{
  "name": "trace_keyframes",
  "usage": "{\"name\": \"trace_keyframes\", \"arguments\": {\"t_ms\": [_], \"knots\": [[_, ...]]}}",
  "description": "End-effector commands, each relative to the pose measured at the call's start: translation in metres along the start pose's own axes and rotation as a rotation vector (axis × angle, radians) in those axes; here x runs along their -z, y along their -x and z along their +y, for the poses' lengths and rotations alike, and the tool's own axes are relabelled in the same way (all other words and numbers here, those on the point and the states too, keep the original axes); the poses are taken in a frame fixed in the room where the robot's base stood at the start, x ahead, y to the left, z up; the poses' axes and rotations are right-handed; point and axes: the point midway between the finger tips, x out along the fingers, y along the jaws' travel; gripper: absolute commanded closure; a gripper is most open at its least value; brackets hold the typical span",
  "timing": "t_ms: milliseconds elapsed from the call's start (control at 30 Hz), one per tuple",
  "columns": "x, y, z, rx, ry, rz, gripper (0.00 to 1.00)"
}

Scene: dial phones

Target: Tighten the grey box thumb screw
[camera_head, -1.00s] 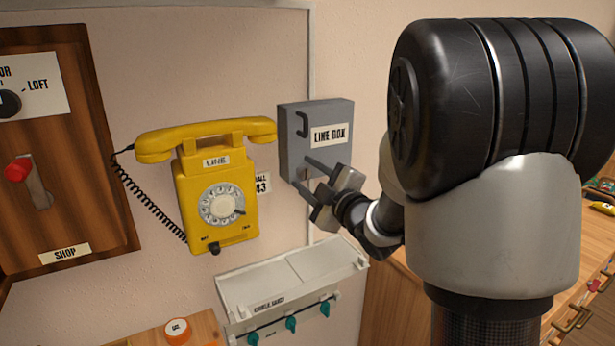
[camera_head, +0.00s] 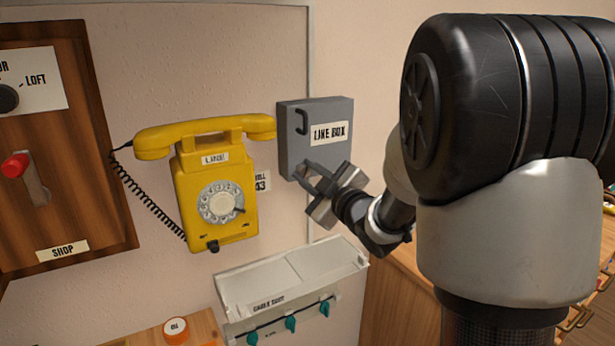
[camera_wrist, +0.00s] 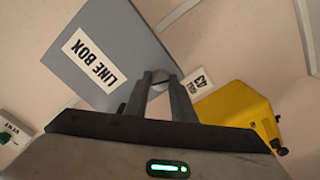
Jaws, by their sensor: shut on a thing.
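The grey box (camera_head: 300,150), labelled LINE BOX, is on the wall right of the yellow phone. It also shows in the wrist view (camera_wrist: 105,45), tilted by the camera's angle. My gripper (camera_head: 307,170) is at the lower front of the box. In the wrist view, my gripper's fingers (camera_wrist: 162,78) are close together around a small grey piece at the box's lower edge. This appears to be the thumb screw (camera_wrist: 160,86), mostly hidden between the fingers. In the head view the screw is hidden by my fingers.
The yellow dial phone (camera_head: 214,195) hangs just left of the box, its coiled cord further left. A wooden panel (camera_head: 100,150) with a red-handled lever is at far left. A wooden counter (camera_head: 395,300) is at lower right.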

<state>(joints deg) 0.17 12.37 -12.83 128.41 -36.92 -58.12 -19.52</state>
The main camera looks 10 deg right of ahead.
Motion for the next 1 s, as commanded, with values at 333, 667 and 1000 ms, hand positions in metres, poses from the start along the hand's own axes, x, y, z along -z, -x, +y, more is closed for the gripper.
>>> {"name": "trace_keyframes", "arguments": {"t_ms": [333, 667, 1000], "knots": [[-0.0009, 0.0005, 0.0011, -0.001, -0.328, -0.002, 1.00], [-0.0005, 0.0004, 0.0015, -0.001, -0.643, -0.002, 1.00], [0.0001, 0.0004, 0.0017, 0.000, -0.965, -0.002, 1.00]]}}
